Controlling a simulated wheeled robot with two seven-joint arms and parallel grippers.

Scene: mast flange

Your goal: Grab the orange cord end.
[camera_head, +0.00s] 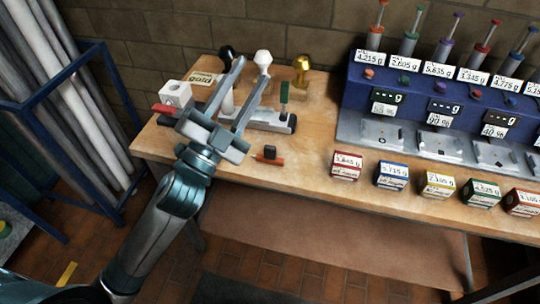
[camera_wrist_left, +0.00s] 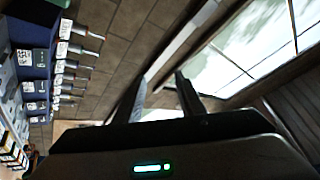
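A small orange-red piece (camera_head: 270,160) with a dark block on it lies near the front edge of the wooden bench; I cannot tell whether it is the orange cord end. No clear cord shows. My left gripper (camera_head: 252,68) is over the left part of the bench, above and left of that piece. Its two fingers are apart, pointing toward the back wall, with nothing seen held. In the left wrist view the fingers (camera_wrist_left: 160,96) also stand apart, with wall and window behind them. My right gripper is not in view.
The bench (camera_head: 310,115) holds a grey fixture (camera_head: 268,122) with a green upright, a white block (camera_head: 176,94) with a red part, and a gold knob (camera_head: 302,66). A blue rack (camera_head: 360,92) stands right, several labelled boxes before it. A blue frame with pipes stands left.

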